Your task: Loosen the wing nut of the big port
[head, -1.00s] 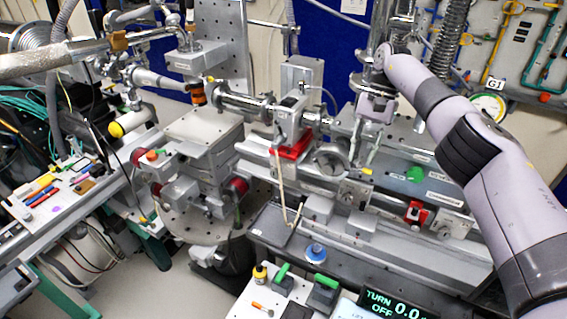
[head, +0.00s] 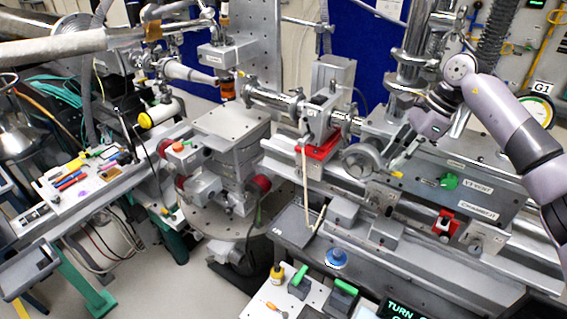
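A round grey flanged port (head: 362,160) faces me on the front of the chamber, right of the red block. It seems to be the big port. A small yellow tip (head: 397,174) shows at its lower right; I cannot tell whether this belongs to the wing nut. The wing nut itself is too small to make out. My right gripper (head: 405,152) reaches down from the right, tilted, its fingers beside the port's right edge. Contact and finger opening are unclear against the grey metal. My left gripper is not in view.
A red block (head: 318,148) and a horizontal pipe (head: 275,98) sit left of the port. A green knob (head: 449,181) is to its right. A vertical metal column (head: 410,75) stands behind. A black TURN display (head: 405,308) is at the bottom edge.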

